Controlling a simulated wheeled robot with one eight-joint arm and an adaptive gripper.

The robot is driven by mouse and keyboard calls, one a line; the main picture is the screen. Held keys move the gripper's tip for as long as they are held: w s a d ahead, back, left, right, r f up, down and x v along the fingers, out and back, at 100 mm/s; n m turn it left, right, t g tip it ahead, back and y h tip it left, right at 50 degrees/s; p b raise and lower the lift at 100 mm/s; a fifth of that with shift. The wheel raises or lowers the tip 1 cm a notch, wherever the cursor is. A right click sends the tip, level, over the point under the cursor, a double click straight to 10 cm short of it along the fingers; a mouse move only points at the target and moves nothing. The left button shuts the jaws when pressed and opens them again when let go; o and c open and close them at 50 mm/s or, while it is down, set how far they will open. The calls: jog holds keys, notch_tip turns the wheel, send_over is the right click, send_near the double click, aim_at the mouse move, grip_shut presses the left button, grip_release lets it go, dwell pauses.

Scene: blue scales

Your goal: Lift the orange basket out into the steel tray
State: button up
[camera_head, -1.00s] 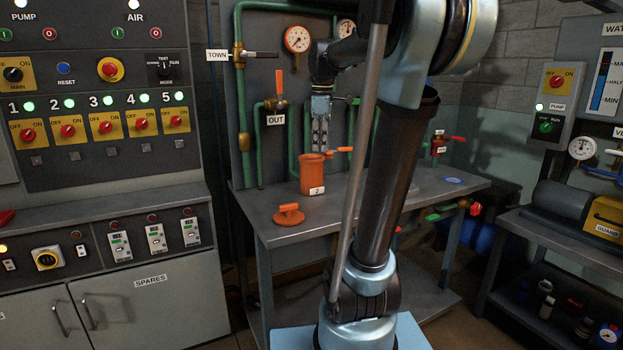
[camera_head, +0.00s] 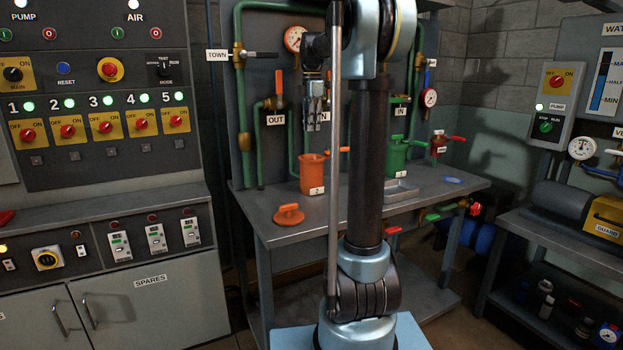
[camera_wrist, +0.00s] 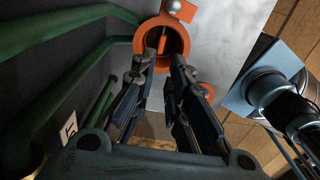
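An orange pot (camera_head: 313,174) labelled 2 stands open on the bench. In the wrist view I look down into the pot (camera_wrist: 183,40); an orange piece (camera_wrist: 160,47) shows inside, perhaps the orange basket's handle, but most of the basket is hidden. The shallow steel tray (camera_head: 402,190) lies on the bench to the right, partly behind my arm. My gripper (camera_head: 316,127) hangs above the orange pot, pointing down. In the wrist view my gripper (camera_wrist: 166,62) has its fingers apart with nothing between them, its tips near the pot's mouth.
An orange lid (camera_head: 288,214) lies on the bench at front left. A green pot (camera_head: 397,157) stands behind the tray. Green pipes (camera_head: 245,110) and an orange-handled valve (camera_head: 279,88) are close on the left. A blue disc (camera_head: 453,181) lies at the bench's right.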

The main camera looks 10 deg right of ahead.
notch_tip(320, 180, down, 14)
jog(key=shift+s+a+r, duration=0.1)
jog(key=shift+s+r, duration=0.05)
grip_shut()
dwell(0.4)
